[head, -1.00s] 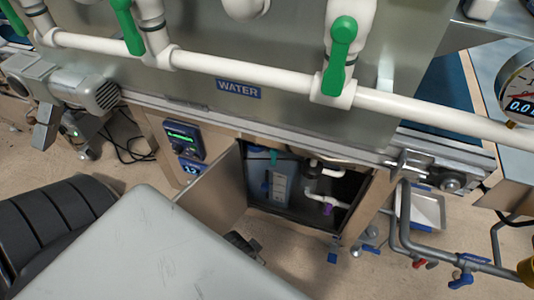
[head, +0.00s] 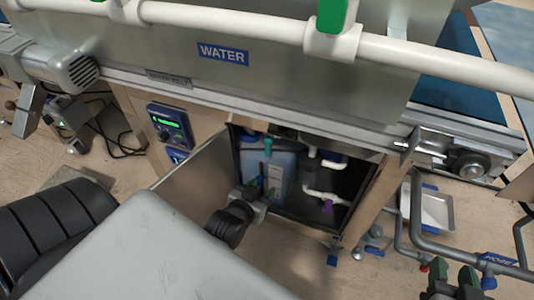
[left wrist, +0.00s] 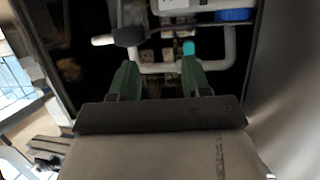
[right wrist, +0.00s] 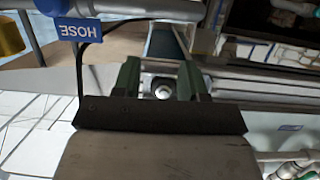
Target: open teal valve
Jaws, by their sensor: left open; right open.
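The teal valve handle (head: 268,146) is small and hangs at the top of the open cabinet, in front of a translucent jug. A teal piece (left wrist: 188,48) also shows in the left wrist view, just beyond the tip of the right-hand finger. My left gripper (head: 262,188) is at the cabinet opening, below the teal handle and apart from it in the head view. Its fingers (left wrist: 160,75) are open and empty, pointing into the cabinet. My right gripper (head: 455,275) is open and empty at the lower right, near the grey pipes; its fingers also show in the right wrist view (right wrist: 161,75).
The cabinet door (head: 195,185) stands open to the left of the opening. Inside are the jug (head: 285,170), white pipes (head: 318,192) and a purple valve (head: 327,207). A white water pipe (head: 240,27) runs above. Grey pipes (head: 420,240) stand at the right.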

